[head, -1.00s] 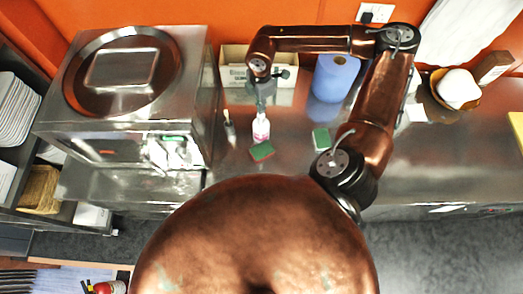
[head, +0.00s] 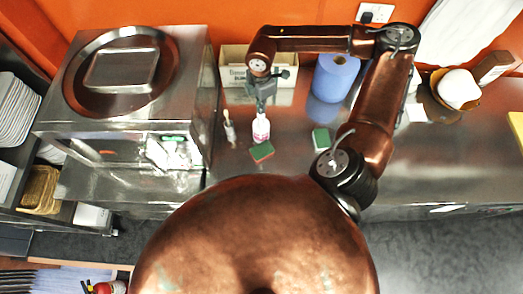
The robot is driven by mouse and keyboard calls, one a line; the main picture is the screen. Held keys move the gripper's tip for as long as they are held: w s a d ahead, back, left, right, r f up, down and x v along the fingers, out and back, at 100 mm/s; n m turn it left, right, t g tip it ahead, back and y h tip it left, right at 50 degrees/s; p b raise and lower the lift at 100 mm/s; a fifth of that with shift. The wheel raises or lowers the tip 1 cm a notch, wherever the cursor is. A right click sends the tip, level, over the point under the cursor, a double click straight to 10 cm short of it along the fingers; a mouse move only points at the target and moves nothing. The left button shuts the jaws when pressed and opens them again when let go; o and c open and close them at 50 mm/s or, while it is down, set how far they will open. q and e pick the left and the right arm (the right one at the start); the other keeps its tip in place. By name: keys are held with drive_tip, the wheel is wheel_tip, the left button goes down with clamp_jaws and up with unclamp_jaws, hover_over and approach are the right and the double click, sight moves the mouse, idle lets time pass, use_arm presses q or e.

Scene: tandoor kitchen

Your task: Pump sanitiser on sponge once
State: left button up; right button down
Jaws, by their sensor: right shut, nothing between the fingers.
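A white sanitiser bottle (head: 261,129) with a pink label stands upright on the steel counter. A green and brown sponge (head: 262,152) lies just in front of its base. A second green sponge (head: 321,139) lies farther right. My right gripper (head: 261,106) is shut and points down directly over the bottle's top, hiding the pump head. I cannot tell whether it touches the pump. My left gripper is not in view.
A brush (head: 229,130) lies left of the bottle. A cardboard box (head: 235,71) and a blue paper roll (head: 336,76) stand behind. The steel tandoor (head: 130,95) is at the left. The counter (head: 450,150) is clear toward the right front.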

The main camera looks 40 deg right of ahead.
drive_tip(key=shift+f, duration=0.2)
drive_tip(key=shift+f+b, duration=1.45)
drive_tip(key=shift+f, duration=0.1)
drive_tip(key=shift+r, duration=0.1)
drive_tip(key=shift+r+p, duration=0.7)
drive_tip(key=shift+r, duration=0.9)
drive_tip(key=shift+r, duration=0.1)
wheel_tip(320, 180, up, 6)
drive_tip(key=shift+f+p, duration=0.1)
drive_tip(key=shift+p, duration=1.15)
drive_tip(key=shift+a, duration=0.15)
